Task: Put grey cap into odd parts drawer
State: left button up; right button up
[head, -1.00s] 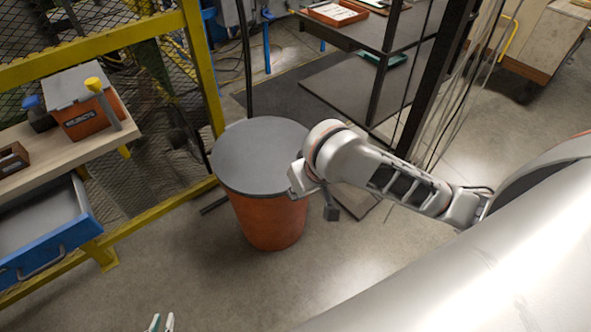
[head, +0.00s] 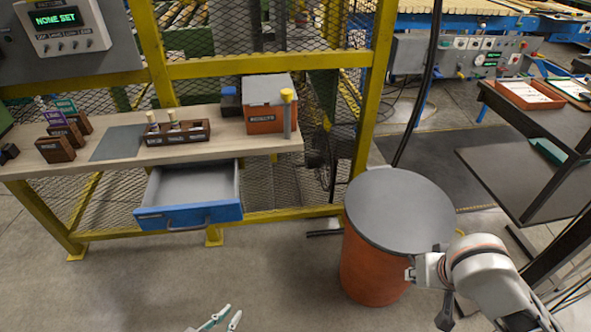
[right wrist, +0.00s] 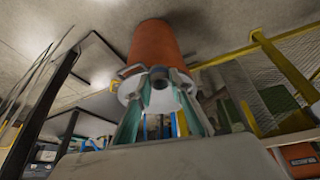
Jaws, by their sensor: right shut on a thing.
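A blue-fronted drawer (head: 188,216) stands pulled out under the wooden bench in the head view; its grey inside looks empty, and I see no readable label on it. My right gripper (right wrist: 160,92) shows in the right wrist view with its teal fingers closed around a small dark grey round piece (right wrist: 158,73), which looks like the grey cap. In the head view the right arm is at the lower right beside the orange barrel, well right of the drawer; I cannot make out its fingers there. My left gripper (head: 232,312) is at the bottom edge, fingertips apart and empty, below the drawer.
The orange barrel (head: 368,268) with a grey lid stands right of the bench. The bench (head: 226,146) carries a peg tray (head: 178,133), small labelled wooden blocks and a red box (head: 265,120). A yellow mesh fence (head: 262,66) is behind. Floor before the drawer is clear.

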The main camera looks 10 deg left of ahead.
aim_at(195, 196)
jog(key=i+j, duration=0.1)
jog(key=j, duration=0.7)
jog(key=j+z, duration=0.1)
jog(key=j, duration=0.75)
jog(key=i, duration=0.05)
